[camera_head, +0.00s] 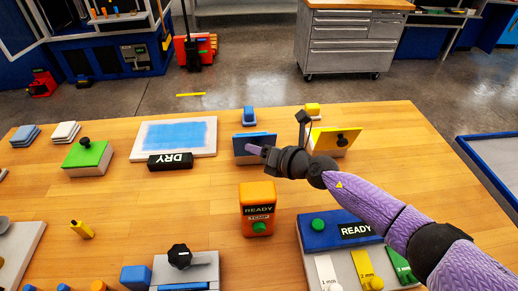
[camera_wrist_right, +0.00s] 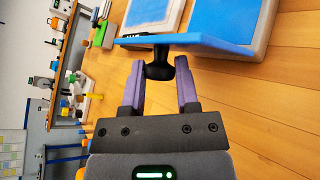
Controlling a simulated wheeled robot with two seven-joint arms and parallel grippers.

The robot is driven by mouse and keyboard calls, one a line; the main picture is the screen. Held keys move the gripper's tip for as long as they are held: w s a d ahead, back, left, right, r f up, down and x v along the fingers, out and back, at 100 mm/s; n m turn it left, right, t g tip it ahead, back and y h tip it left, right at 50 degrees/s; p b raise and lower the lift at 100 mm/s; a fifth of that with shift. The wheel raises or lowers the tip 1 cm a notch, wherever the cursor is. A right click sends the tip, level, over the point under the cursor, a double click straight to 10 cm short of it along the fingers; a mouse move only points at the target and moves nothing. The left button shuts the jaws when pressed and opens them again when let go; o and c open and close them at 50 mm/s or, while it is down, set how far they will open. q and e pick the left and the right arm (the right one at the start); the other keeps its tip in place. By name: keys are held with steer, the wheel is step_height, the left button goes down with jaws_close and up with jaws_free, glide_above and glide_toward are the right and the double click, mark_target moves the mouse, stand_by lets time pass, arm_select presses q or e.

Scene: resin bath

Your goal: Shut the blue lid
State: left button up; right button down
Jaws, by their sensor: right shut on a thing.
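The blue lid (camera_head: 242,143) is raised and tilted at the back middle of the table, its face toward me. In the right wrist view the lid (camera_wrist_right: 200,44) is seen nearly edge-on, with a black knob (camera_wrist_right: 158,69) sticking out of it. My right gripper (camera_head: 259,151) reaches the lid from the right. In the wrist view its purple fingers (camera_wrist_right: 160,82) are shut on the knob, one on each side. The fingers and wrist hide the knob and part of the lid in the head view. My left gripper is not in view.
A box with a raised yellow lid (camera_head: 333,140) stands right of my wrist. A green-lidded box (camera_head: 87,157) is shut at the left. A black DRY block (camera_head: 170,161) lies before a white tray (camera_head: 146,150).

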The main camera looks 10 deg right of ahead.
mark_target(264, 136)
steer(key=shift+w+r+g+p, duration=0.2)
steer(key=shift+r+g+p, duration=0.15)
steer(key=shift+p, duration=0.25)
steer(key=shift+w+r+m+g+p, duration=0.3)
steer(key=shift+w+m+g+p, duration=0.15)
steer(key=shift+p, duration=0.3)
steer(key=shift+w+g+h, duration=0.25)
steer(key=shift+g+h, duration=0.05)
steer(key=shift+w+m+g, duration=0.3)
steer(key=shift+m, duration=0.05)
steer(key=shift+w+f+g+b, duration=0.1)
steer(key=shift+w+g+b, duration=0.4)
steer(key=w+m+g+b, duration=0.1)
steer(key=b, duration=0.1)
steer(key=shift+h+b, duration=0.3)
steer(key=shift+b, duration=0.05)
steer(key=shift+w+g+b, duration=0.2)
steer(key=shift+g+b, duration=0.1)
steer(key=shift+b, duration=0.35)
steer(key=shift+r, duration=0.25)
